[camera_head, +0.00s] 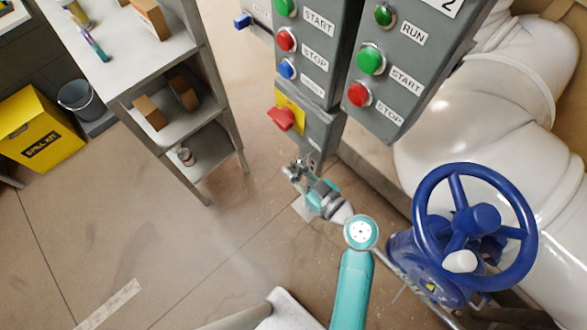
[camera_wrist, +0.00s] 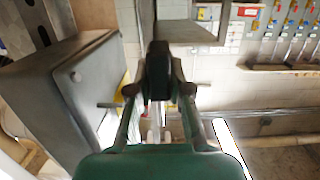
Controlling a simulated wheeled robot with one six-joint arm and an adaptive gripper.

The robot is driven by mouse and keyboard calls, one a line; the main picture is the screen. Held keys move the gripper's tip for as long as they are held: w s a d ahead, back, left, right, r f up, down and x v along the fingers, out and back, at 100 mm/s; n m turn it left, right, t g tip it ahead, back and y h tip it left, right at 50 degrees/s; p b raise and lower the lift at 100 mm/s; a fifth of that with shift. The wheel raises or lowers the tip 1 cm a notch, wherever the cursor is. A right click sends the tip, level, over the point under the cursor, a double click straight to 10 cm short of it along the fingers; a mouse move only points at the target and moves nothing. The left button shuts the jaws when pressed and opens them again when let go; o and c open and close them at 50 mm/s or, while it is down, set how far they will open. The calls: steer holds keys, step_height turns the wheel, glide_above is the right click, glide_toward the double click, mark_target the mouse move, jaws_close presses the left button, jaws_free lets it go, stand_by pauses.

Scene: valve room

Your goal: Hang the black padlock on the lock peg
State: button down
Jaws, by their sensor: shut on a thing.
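My gripper (camera_wrist: 158,88) is shut on the black padlock (camera_wrist: 158,60), whose dark body stands between the two fingers in the wrist view. Shiny metal shows just below the body; I cannot tell if it is the shackle. In the head view my gripper (camera_head: 294,172) is just below the grey control box with the red switch (camera_head: 281,118) on a yellow plate. The padlock is too small there to make out clearly. In the wrist view a grey box (camera_wrist: 65,100) stands close on the left, with a thin rod (camera_wrist: 108,105) beside it. I cannot tell whether this rod is the lock peg.
A blue handwheel (camera_head: 427,215) and white pipes (camera_head: 450,125) stand to the right of my arm. A grey shelf unit (camera_head: 200,135) stands left, and a yellow spill kit bin (camera_head: 35,125) farther left.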

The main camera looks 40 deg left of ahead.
steer(key=shift+w+d+f, duration=0.1)
steer(key=shift+w, duration=1.45)
stand_by(1.0)
steer(key=shift+w+f, duration=0.5)
steer(key=shift+f, duration=0.1)
stand_by(1.3)
steer(key=c, duration=1)
jaws_free()
steer(key=shift+d, duration=0.1)
